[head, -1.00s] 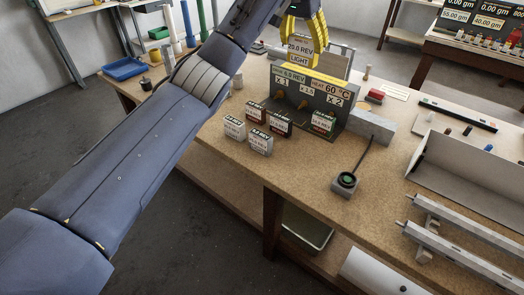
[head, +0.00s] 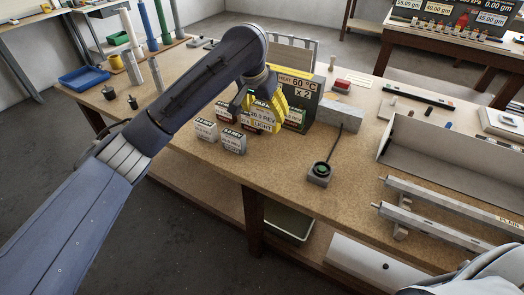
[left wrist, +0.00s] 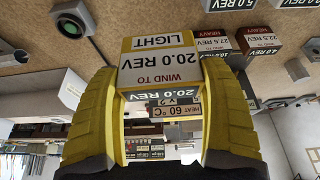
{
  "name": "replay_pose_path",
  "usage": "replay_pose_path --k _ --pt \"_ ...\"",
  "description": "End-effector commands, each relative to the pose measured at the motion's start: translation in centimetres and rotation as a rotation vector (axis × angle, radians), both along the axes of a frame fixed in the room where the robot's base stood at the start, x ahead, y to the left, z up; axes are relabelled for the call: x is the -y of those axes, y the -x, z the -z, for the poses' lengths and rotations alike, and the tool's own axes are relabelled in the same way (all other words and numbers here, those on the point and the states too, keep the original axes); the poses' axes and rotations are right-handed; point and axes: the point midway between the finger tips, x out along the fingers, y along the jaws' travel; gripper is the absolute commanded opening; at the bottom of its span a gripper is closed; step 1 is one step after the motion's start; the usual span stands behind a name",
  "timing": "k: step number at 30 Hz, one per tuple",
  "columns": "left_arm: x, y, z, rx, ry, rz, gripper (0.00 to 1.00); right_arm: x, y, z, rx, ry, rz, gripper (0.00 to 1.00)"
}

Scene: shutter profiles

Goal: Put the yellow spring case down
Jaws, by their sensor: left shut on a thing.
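The yellow spring case (head: 262,117) carries a label that reads 20.0 REV, LIGHT. My left gripper (head: 258,104) is shut on it and holds it in front of the dark grey fixture (head: 318,92). In the left wrist view the case (left wrist: 160,62) sits between the two yellow fingers, its label upside down. Whether the held case touches the table I cannot tell. My right gripper is out of view.
A small grey block with a dark green disc and a rod (head: 319,172) stands right of the case. A grey block (head: 340,115) lies beside the fixture. A white trough (head: 440,165) and metal rails (head: 440,215) fill the right. The bench front (head: 265,170) is bare.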

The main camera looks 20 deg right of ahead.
Motion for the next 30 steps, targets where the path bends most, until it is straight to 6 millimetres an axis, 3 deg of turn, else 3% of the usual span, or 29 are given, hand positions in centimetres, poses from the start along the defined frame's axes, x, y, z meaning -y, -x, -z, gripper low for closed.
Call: replay_pose_path --k 6,12,23,30 --pt "0.0 0.1 5.1 -0.005 0.002 -0.001 0.40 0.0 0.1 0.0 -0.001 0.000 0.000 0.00" --pt "0.0 0.1 8.8 -0.003 0.001 -0.001 0.40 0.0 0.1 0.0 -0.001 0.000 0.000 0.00" --pt "0.0 0.0 11.5 0.001 0.002 -0.001 0.40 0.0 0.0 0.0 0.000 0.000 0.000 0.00" --pt "0.0 0.0 14.3 -0.002 0.000 -0.003 0.40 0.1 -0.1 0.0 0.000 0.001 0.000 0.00"
